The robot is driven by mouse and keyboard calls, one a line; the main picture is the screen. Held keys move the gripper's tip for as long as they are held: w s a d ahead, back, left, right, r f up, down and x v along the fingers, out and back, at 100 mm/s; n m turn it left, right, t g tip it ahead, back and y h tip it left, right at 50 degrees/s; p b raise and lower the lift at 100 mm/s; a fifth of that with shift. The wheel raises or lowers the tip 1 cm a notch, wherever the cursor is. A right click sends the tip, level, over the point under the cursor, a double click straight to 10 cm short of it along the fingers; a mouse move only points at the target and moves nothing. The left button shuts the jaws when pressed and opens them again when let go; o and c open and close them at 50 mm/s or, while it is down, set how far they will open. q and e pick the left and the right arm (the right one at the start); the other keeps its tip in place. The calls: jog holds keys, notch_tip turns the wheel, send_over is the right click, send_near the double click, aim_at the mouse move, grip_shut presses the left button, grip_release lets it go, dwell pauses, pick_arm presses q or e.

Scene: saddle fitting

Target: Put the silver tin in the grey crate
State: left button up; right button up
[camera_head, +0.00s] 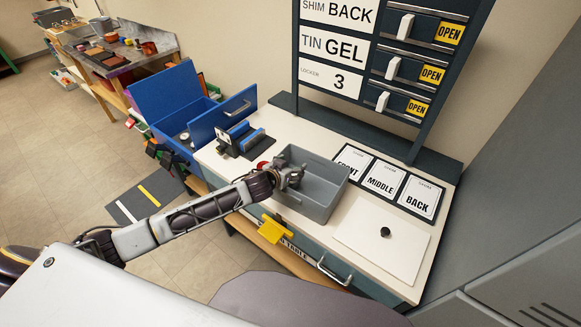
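The grey crate (326,202) is an open-topped box on the white table top, and the part of its floor that I can see looks bare. My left gripper (292,177) is at the crate's left part, its fingers over the opening. The fingers are small and dark here, so I cannot tell whether they are open or shut, or whether they hold anything. I cannot make out the silver tin for certain. A small round pale thing (184,136) shows inside the open blue chest, too small to identify. My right gripper is not in view.
The blue chest (166,97) stands open left of the table. A dark rack (237,141) with blue parts stands behind my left wrist. Cards reading FRONT, MIDDLE and BACK (417,196) lie right of the crate. A white board (375,250) bears a black knob (385,232).

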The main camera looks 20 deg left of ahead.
pick_arm(q)
jog(key=shift+s+f, duration=0.1)
jog(key=shift+f, duration=0.1)
jog(key=shift+r+p, duration=0.3)
jog(key=shift+r, duration=0.4)
jog(key=shift+s+a+r, duration=0.15)
jog(key=shift+s+r, duration=0.05)
jog(key=shift+s, duration=0.3)
jog(key=v, duration=1)
jog(key=shift+s+r+b, duration=0.2)
jog(key=shift+r+b, duration=0.15)
